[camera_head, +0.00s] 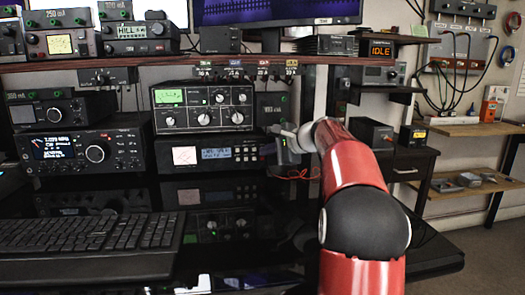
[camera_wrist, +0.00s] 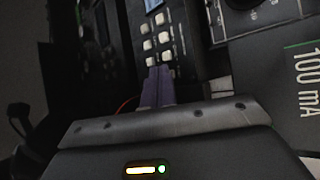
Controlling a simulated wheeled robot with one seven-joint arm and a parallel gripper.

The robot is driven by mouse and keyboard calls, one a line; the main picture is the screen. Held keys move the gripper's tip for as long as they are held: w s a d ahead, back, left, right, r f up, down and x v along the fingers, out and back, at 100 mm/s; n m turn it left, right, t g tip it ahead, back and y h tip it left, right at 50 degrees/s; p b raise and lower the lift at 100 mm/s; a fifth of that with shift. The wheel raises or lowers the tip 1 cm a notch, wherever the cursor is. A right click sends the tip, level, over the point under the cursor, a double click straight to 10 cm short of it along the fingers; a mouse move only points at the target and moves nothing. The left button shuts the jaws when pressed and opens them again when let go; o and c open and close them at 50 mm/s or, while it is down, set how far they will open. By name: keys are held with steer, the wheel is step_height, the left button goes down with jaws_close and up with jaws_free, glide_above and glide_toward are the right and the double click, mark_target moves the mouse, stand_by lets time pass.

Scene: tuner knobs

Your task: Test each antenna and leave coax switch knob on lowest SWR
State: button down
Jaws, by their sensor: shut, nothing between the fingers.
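A black tuner panel (camera_head: 204,108) with a lit green meter and several knobs sits in the middle of the desk rack in the head view. Below it is a black unit with a needle meter and blue display (camera_head: 217,154); its pale buttons (camera_wrist: 150,45) show in the wrist view. I cannot tell which knob is the coax switch knob. My gripper (camera_head: 268,148) is at the right end of these units, beside the blue-display unit. Its fingers (camera_wrist: 158,82) are shut and empty, pointing toward the button panel; contact cannot be told.
A dark box labelled 100 mA (camera_wrist: 302,85) is close on the right in the wrist view. A radio (camera_head: 80,150) and keyboard (camera_head: 90,235) are at left. A shelf (camera_head: 150,62) runs above. Red wires (camera_head: 298,174) hang below my gripper. Coloured tags line the shelf edge.

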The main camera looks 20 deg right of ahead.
steer(key=shift+s+a+b, duration=0.15)
steer(key=shift+s+b, duration=0.15)
steer(key=shift+s, duration=0.35)
steer(key=shift+s+a+f+b, duration=0.1)
steer(key=shift+s+a+b, duration=0.1)
steer(key=shift+s+b, duration=0.35)
steer(key=shift+s+a+f+b, duration=0.15)
steer(key=shift+s+b, duration=0.25)
steer(key=shift+s, duration=0.2)
steer(key=shift+s+a+r+b, duration=0.2)
steer(key=shift+s+b, duration=0.1)
steer(key=shift+s, duration=0.35)
steer(key=shift+s+a+r+b, duration=0.15)
steer(key=shift+s+b, duration=0.15)
steer(key=shift+s, duration=0.3)
steer(key=shift+f, duration=0.1)
steer(key=c, duration=2.1)
jaws_free()
steer(key=shift+c, duration=0.2)
